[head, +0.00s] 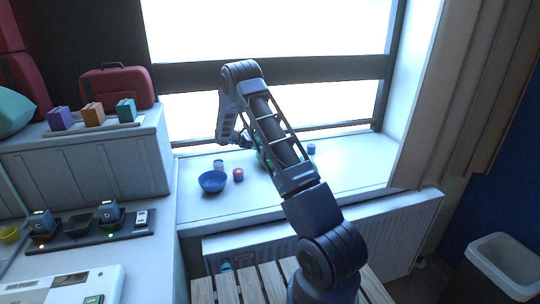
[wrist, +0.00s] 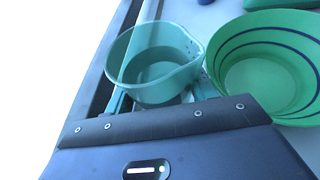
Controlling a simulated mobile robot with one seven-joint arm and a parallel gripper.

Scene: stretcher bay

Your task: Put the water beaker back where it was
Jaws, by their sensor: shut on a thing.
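In the wrist view, a teal, translucent water beaker (wrist: 186,42) with a pouring lip sits at the fingers of my gripper (wrist: 158,98). My gripper is shut on it, and its contact points are mostly hidden behind the dark gripper body. The beaker looks roughly upright. In the head view, my gripper (head: 245,140) is over the windowsill by the window; the beaker cannot be made out there behind my arm. A green bowl with dark blue stripes (wrist: 262,70) is just right of the beaker in the wrist view.
On the windowsill (head: 345,168) are a blue bowl (head: 212,182), a red jar (head: 238,175), a small pale jar (head: 218,164) and a blue jar (head: 311,149). The sill's right part is clear. A white cabinet (head: 95,165) bounds the left; a wooden slatted bench (head: 240,286) stands below.

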